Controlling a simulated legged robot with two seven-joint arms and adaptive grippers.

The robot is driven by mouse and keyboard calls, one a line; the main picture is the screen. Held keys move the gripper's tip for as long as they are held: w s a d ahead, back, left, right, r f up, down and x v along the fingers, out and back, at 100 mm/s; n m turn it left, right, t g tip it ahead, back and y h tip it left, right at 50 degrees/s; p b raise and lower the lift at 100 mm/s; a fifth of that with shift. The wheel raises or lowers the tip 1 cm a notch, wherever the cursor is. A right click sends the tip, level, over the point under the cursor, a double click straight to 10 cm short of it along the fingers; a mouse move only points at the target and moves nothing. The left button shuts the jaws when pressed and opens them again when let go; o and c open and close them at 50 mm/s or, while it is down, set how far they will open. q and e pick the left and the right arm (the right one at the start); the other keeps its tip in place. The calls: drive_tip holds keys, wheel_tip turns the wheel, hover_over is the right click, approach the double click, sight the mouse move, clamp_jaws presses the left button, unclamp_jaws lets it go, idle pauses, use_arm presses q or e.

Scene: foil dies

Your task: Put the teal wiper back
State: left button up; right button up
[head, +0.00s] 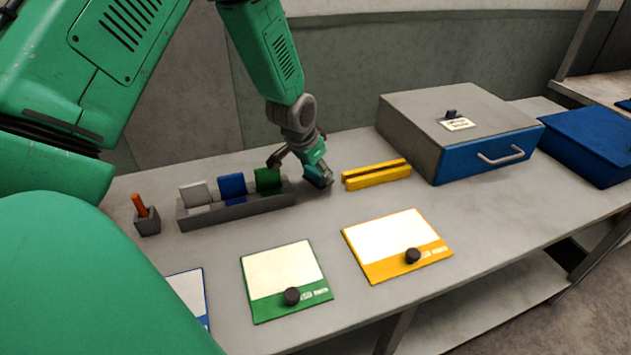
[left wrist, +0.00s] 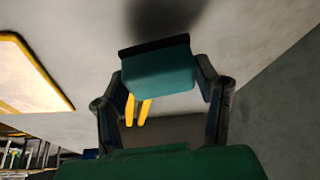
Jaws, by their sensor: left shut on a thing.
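The teal wiper (left wrist: 158,70) is a teal block with a black edge strip. In the left wrist view it sits between the two fingers of my left gripper (left wrist: 160,82), which is shut on it. The black strip faces away from the palm, toward the grey bench top, where a dark shadow lies. In the head view my left gripper (head: 314,168) is low over the bench, between the grey rack and the yellow holder (head: 376,176). The wiper is hard to make out there. My right gripper is not in view.
A grey rack (head: 236,207) holds a pale, a blue and a green block. A small grey cup (head: 147,224) with an orange stick stands left of it. Blue, green and yellow-edged boards (head: 398,240) lie in front. A grey drawer box (head: 455,110) and blue box (head: 590,145) stand right.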

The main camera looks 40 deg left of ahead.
sight(316, 174)
use_arm(q)
drive_tip(key=f, duration=0.1)
drive_tip(key=d+f, duration=0.1)
drive_tip(key=f, duration=0.1)
drive_tip(key=shift+s, duration=0.15)
drive_tip(key=shift+f, duration=0.1)
drive_tip(key=shift+a, duration=0.25)
drive_tip(key=o, duration=1.5)
drive_tip(key=shift+a+f, duration=0.1)
drive_tip(key=shift+a, duration=0.1)
drive_tip(key=shift+c, duration=0.2)
drive_tip(key=shift+o, duration=0.4)
drive_tip(key=shift+a+f, duration=0.1)
drive_tip(key=shift+a, duration=0.2)
drive_tip(key=shift+d+r, duration=0.2)
drive_tip(key=shift+d, duration=0.05)
drive_tip(key=v, duration=0.4)
drive_tip(key=d+v, duration=0.1)
drive_tip(key=v, duration=0.7)
drive_tip(key=shift+a+p, duration=0.25)
drive_tip(key=shift+p, duration=0.05)
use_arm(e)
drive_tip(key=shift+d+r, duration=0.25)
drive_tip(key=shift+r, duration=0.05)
